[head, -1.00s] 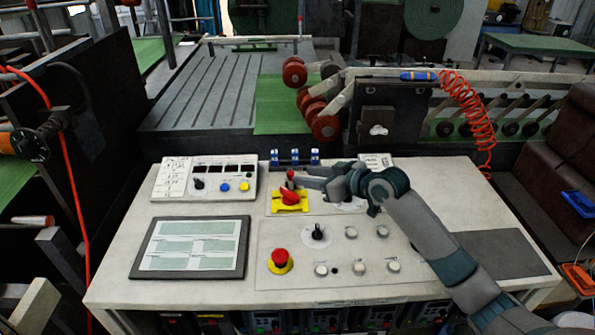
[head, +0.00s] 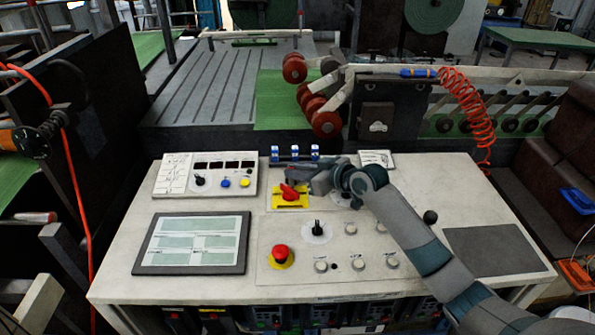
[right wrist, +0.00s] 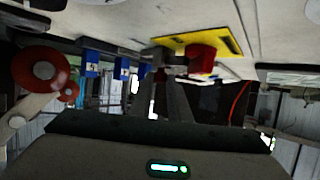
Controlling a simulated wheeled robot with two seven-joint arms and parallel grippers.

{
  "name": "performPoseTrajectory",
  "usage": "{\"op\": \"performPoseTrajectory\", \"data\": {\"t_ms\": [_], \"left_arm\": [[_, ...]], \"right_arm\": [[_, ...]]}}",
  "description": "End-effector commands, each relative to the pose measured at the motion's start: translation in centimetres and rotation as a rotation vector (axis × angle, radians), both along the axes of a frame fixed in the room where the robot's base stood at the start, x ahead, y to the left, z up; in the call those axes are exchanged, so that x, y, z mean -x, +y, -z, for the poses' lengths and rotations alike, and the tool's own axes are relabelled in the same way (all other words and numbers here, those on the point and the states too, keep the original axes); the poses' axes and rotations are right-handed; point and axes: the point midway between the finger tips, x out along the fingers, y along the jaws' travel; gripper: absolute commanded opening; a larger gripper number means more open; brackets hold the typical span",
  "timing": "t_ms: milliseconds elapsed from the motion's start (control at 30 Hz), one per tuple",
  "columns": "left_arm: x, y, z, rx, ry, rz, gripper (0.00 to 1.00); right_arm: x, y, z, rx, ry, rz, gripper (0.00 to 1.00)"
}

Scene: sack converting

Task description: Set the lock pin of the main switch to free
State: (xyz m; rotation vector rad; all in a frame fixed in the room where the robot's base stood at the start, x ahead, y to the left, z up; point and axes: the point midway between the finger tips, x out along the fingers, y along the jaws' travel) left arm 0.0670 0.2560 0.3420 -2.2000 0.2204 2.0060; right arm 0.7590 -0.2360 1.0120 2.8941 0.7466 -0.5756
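The main switch (head: 290,191) is a red rotary handle on a yellow plate, at the upper middle of the console panel. In the right wrist view its red handle (right wrist: 202,57) and yellow plate (right wrist: 195,41) are close beyond my fingertips. The lock pin stands just behind the handle and is mostly hidden by my fingers. My right gripper (head: 299,174) reaches in from the right. In the right wrist view its fingers (right wrist: 168,76) lie close together at the tips, appearing shut on the small pin. My left gripper is not in view.
The console top (head: 205,288) also holds a screen (head: 193,242), a red emergency button (head: 281,254), a black selector (head: 317,231) and several pale buttons. Small blue blocks (head: 295,152) stand behind the switch. A meter box (head: 206,176) is left of it.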

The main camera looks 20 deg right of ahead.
Motion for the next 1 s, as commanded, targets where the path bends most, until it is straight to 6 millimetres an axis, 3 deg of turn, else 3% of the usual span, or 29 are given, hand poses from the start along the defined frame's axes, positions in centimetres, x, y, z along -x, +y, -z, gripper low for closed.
{"op": "performPoseTrajectory", "data": {"t_ms": [167,400,733,767,833,1000], "left_arm": [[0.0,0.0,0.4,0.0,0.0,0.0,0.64],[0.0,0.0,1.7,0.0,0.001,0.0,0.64],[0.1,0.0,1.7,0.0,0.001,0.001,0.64],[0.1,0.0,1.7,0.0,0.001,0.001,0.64],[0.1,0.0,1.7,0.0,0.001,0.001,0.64],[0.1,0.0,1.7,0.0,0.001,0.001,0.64]], "right_arm": [[-0.6,-0.2,0.2,0.0,0.0,0.001,0.0],[-2.8,-0.9,0.2,0.0,-0.001,0.001,0.0],[-3.2,-1.0,-0.2,0.0,-0.003,0.001,0.0],[-3.2,-1.0,-0.2,0.0,-0.003,0.001,0.21],[-3.2,-1.0,-0.2,0.0,-0.003,0.001,0.35],[-3.1,-0.9,-0.1,0.0,-0.001,0.001,0.35]]}}
